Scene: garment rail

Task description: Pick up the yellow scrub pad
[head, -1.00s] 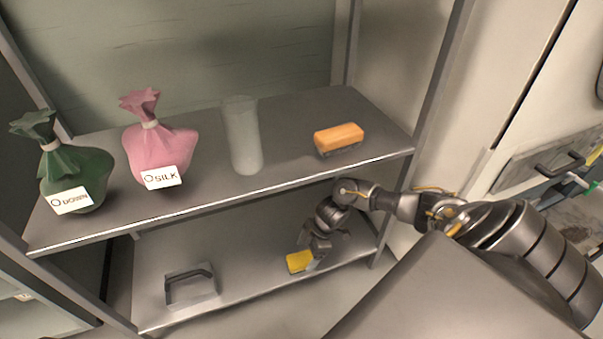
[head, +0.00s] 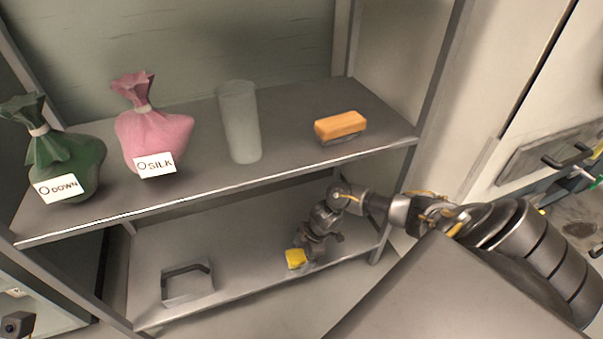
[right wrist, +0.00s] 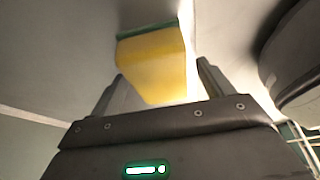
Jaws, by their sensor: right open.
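The yellow scrub pad (head: 296,258) lies on the lower shelf (head: 237,283), near its front edge and right of its middle. In the right wrist view the pad (right wrist: 153,65) is yellow with a green layer along one side. My right gripper (head: 305,255) is at the pad on the lower shelf. In the right wrist view its two fingers (right wrist: 160,92) are apart, one on each side of the pad's near end. I cannot tell whether either finger touches it. The far side of the pad is partly hidden. My left gripper is not in view.
A grey metal holder (head: 187,285) stands on the lower shelf at left.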

